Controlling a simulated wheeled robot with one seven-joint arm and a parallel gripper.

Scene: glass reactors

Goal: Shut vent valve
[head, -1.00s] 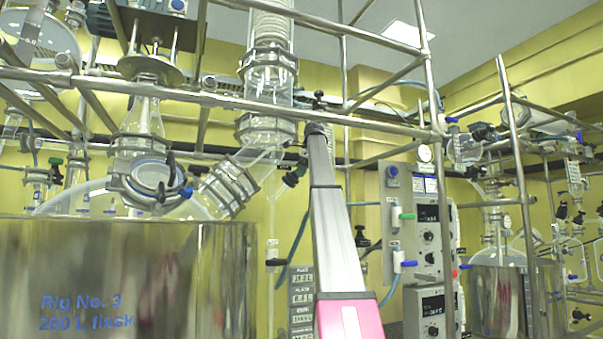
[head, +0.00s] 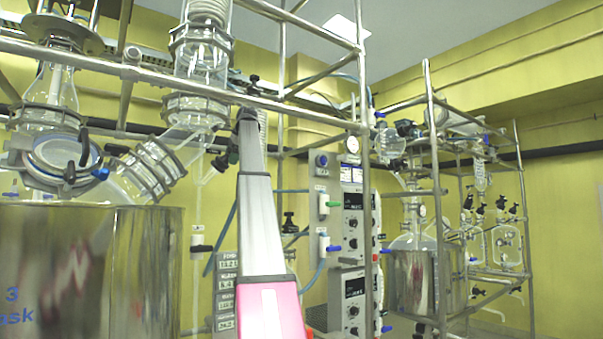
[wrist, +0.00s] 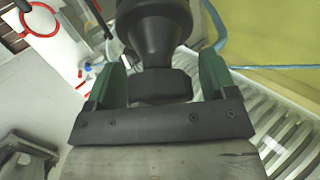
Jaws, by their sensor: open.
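In the wrist view, a dark, knob-like black part (wrist: 155,35) with a wider collar stands between the green fingers of my gripper (wrist: 162,72). The head view does not show my gripper. It shows several black-handled valves, one on the upright fitting (head: 288,222) by the control panel and one near the glass column (head: 225,160). I cannot tell which of them is the vent valve or the one between my fingers.
A metal vessel (head: 90,270) fills the lower left in the head view. Steel frame rails (head: 150,76) cross above it. A control panel (head: 353,240) and a second rig (head: 415,275) stand to the right. The wrist view shows a white ribbed radiator (wrist: 272,110) and a blue hose (wrist: 216,25).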

